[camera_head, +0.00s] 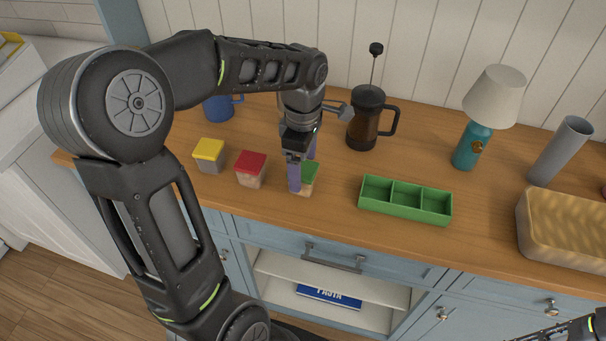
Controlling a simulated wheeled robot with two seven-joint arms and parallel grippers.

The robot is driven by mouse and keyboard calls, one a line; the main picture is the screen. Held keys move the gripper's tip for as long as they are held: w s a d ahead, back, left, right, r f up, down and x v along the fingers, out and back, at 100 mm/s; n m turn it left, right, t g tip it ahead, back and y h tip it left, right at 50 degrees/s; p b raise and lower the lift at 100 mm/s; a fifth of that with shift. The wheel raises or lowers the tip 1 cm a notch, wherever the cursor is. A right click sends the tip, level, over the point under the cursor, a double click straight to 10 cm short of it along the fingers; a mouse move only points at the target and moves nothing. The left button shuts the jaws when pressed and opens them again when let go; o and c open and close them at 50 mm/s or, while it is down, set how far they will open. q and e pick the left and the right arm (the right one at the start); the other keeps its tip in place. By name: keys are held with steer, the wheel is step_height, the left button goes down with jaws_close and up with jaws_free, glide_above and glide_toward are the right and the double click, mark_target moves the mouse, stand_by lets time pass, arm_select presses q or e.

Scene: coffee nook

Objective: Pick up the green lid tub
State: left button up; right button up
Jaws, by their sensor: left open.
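The green lid tub (309,180) stands on the wooden counter, a small clear tub with a green lid. My left gripper (302,178) points down at it and is open, with one finger in front of the tub and the other behind it. The fingers hide part of the tub, and I cannot tell whether they touch it. My right gripper does not show clearly; only a piece of my right arm is at the bottom right corner.
A red lid tub (250,169) and a yellow lid tub (209,155) stand to the left. A French press (365,125) and blue mug (219,107) are behind. A green divided tray (404,201), teal lamp (473,145), grey cylinder (560,150) and woven basket (565,228) stand to the right.

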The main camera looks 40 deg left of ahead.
mark_target(303, 169)
arm_select(q)
steer(key=shift+f, duration=0.3)
stand_by(0.4)
steer(key=c, duration=1.5)
steer(key=shift+r, duration=0.1)
step_height(303, 169, up, 10)
steer(key=shift+b, duration=0.4)
